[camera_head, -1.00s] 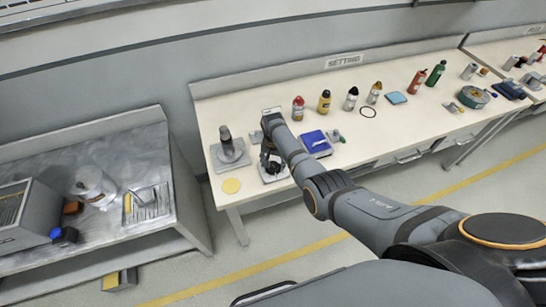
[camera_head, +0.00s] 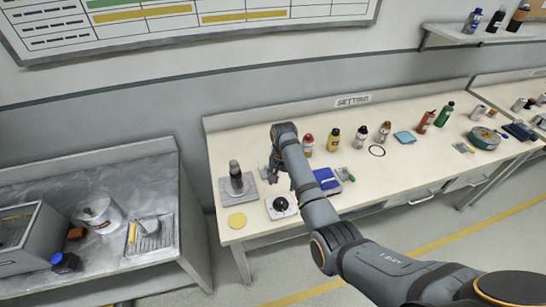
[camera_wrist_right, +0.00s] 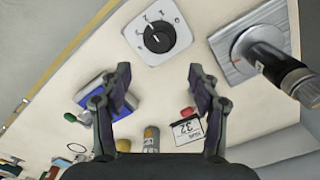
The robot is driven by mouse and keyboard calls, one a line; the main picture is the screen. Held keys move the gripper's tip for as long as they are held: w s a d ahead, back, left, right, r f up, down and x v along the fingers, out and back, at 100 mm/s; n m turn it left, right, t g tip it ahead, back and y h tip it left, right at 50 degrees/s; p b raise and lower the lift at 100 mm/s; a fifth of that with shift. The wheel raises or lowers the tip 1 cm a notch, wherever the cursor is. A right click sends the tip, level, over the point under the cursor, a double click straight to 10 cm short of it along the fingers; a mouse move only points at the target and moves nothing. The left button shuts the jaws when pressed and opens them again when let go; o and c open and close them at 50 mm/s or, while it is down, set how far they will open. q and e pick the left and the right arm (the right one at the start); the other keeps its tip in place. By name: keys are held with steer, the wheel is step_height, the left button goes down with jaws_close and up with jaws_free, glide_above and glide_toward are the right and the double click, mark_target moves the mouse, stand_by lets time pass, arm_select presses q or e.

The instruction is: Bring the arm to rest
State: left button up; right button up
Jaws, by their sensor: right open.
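My right gripper (camera_head: 274,168) hangs over the left part of the SETTING bench, just behind a black round knob (camera_head: 281,206) on a pale square plate. In the right wrist view my right gripper (camera_wrist_right: 158,80) is open, with nothing between its fingers. The knob (camera_wrist_right: 157,38) shows whole in that view, beyond the fingertips and apart from them. My right arm reaches in from the lower right. My left gripper is not in view.
A dark upright cylinder (camera_head: 236,176) on a metal plate stands left of the gripper. A blue box (camera_head: 326,179) lies right of it. Several bottles (camera_head: 333,139) stand toward the back. A yellow disc (camera_head: 237,220) lies at the front left edge.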

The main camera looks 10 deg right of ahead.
steer(key=s+d+f+n+t, duration=0.1)
steer(key=s+d+f, duration=0.15)
steer(key=s, duration=0.35)
steer(key=s+d+f+n+t, duration=0.1)
steer(key=s+d+f+n, duration=0.1)
steer(key=s+d, duration=0.3)
steer(key=s+r+n+t, duration=0.1)
steer(key=s+r+n, duration=0.2)
steer(key=s, duration=0.5)
steer(key=s+r+n+t, duration=0.15)
steer(key=s+r, duration=0.25)
steer(key=s, duration=0.4)
steer(key=s+d+f+g+b, duration=0.1)
steer(key=s+f, duration=0.1)
steer(key=f, duration=1.3)
steer(key=s+d+f+g+b, duration=0.1)
steer(key=f+b, duration=0.1)
steer(key=f, duration=1.4)
steer(key=s+d+f+g+b, duration=0.1)
steer(key=s+f, duration=1.5)
steer(key=s, duration=0.2)
steer(key=shift+d+f+h, duration=0.2)
steer(key=shift+f+h, duration=0.15)
steer(key=shift+h, duration=0.05)
